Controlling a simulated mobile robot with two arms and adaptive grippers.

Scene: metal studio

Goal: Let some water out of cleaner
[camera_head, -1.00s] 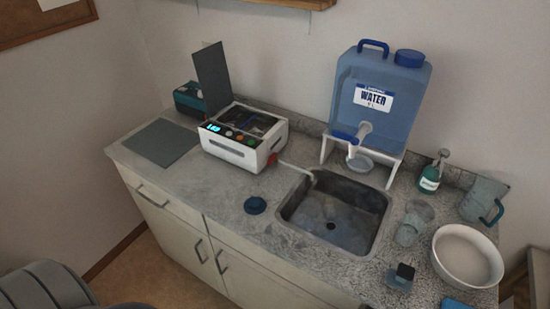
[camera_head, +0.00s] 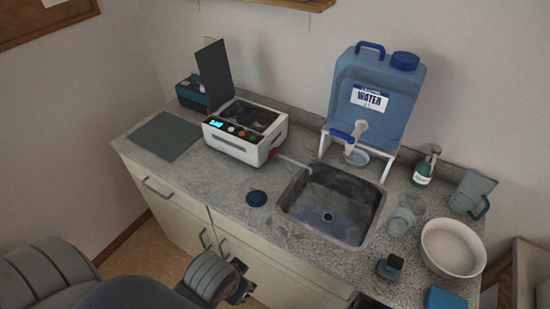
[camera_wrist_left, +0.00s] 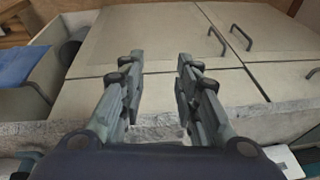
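The cleaner (camera_head: 236,145) is a white box on the counter left of the sink, its dark lid raised, with a lit display and buttons on its front. A small red valve part (camera_head: 273,154) is at its right end, and a pale spout or tube (camera_head: 293,161) reaches from there to the sink (camera_head: 330,205). My left gripper (camera_head: 241,284) is low in front of the cabinets, well below and apart from the cleaner. In the left wrist view its two fingers (camera_wrist_left: 158,75) stand apart with nothing between them. My right gripper is not in view.
A blue water jug (camera_head: 378,100) stands on a white stand behind the sink. A white bowl (camera_head: 453,248), a jug (camera_head: 470,193) and a soap bottle (camera_head: 425,168) crowd the right side. The front-left counter is fairly clear.

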